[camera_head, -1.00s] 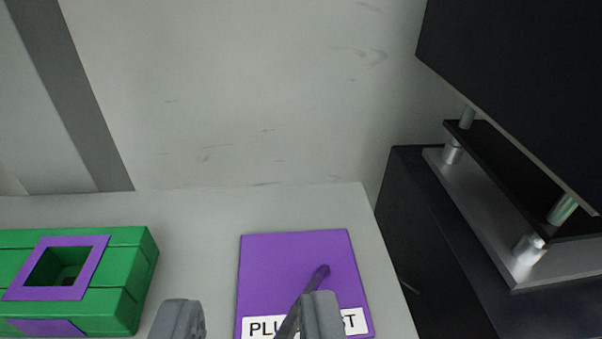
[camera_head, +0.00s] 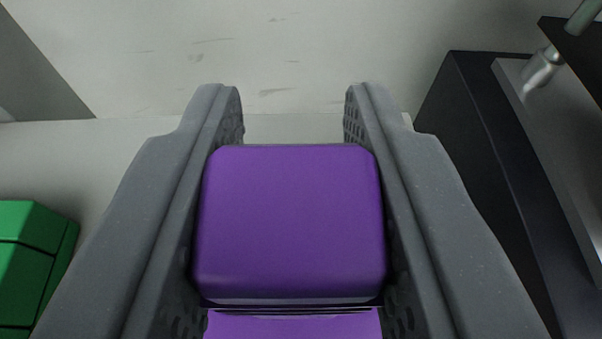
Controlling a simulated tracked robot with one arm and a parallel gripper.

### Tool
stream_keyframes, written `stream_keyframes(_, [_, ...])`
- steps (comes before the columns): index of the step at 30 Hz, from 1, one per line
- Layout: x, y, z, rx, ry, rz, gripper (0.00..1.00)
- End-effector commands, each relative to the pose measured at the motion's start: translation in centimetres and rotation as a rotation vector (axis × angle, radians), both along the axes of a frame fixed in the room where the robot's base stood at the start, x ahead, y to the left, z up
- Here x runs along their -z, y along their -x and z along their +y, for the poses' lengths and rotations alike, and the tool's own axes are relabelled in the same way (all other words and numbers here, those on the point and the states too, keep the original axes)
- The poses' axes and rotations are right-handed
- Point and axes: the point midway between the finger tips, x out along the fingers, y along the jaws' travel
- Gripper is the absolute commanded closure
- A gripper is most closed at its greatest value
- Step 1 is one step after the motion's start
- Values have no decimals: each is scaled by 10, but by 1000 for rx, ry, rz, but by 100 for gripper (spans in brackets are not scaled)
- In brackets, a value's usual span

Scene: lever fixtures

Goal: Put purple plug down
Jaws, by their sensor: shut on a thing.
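The purple plug (camera_head: 292,225) is a rounded block that fills the space between the fingers of my gripper (camera_head: 294,98). My gripper is shut on it, with one finger against its left side and one against its right. Another purple surface (camera_head: 292,325) shows just below the plug at the bottom edge. I cannot tell whether it is the purple rest mat or a lower part of the plug. The plug's underside is hidden, so I cannot tell whether it touches anything.
A green block (camera_head: 32,262) stands at the left, partly hidden by the left finger. A pale wall (camera_head: 300,50) rises behind the light table surface (camera_head: 285,127). A dark cabinet (camera_head: 480,150) with a grey platform on top (camera_head: 555,150) stands at the right.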

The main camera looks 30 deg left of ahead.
Motion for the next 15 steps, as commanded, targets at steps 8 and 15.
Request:
stream_keyframes(8, [14, 0, 0, 0, -2, -2, 96])
stream_keyframes(15, [17, 0, 0, 0, -1, 0, 65])
